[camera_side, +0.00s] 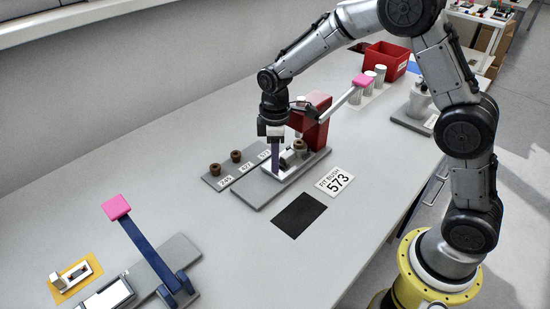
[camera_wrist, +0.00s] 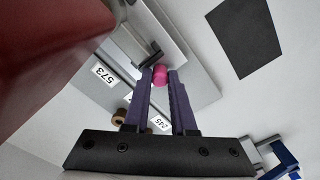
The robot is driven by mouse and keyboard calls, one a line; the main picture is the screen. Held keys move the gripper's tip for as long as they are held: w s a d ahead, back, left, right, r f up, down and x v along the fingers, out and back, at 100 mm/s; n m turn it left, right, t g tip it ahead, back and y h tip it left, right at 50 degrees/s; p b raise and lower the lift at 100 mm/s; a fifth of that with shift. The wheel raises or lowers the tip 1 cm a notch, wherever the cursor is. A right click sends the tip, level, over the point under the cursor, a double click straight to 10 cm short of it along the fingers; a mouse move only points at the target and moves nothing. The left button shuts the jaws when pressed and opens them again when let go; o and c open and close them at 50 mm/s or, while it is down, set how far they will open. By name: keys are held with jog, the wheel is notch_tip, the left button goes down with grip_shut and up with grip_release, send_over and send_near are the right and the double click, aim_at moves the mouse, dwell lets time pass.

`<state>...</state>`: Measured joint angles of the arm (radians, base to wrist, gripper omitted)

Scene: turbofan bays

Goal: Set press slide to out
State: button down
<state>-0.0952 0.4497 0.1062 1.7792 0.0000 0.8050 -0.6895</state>
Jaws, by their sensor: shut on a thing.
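The red press (camera_side: 318,120) stands on a grey base plate (camera_side: 250,198), with a long lever ending in a pink grip (camera_side: 363,80). The press slide (camera_side: 290,168) is a pale plate on that base; it also shows in the wrist view (camera_wrist: 165,35). A pink knob (camera_wrist: 160,76) is at the slide's near end. My gripper (camera_side: 275,172) points down at this end. In the wrist view its purple fingers (camera_wrist: 160,74) are shut on the pink knob. The fingers hide the knob in the side view.
Brown bushes (camera_side: 236,156) stand on a numbered rack (camera_side: 222,184) beside the press; another (camera_side: 300,145) is by the slide. A "FIT BUSH 573" card (camera_side: 335,182) and a black mat (camera_side: 299,215) lie in front. A blue lever (camera_side: 148,250) stands at lower left.

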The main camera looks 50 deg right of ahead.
dwell(0.8)
jog(key=a, duration=1.2)
jog(key=shift+a, duration=0.1)
jog(key=c, duration=0.7)
grip_release()
jog(key=shift+c, duration=0.2)
notch_tip(320, 180, up, 14)
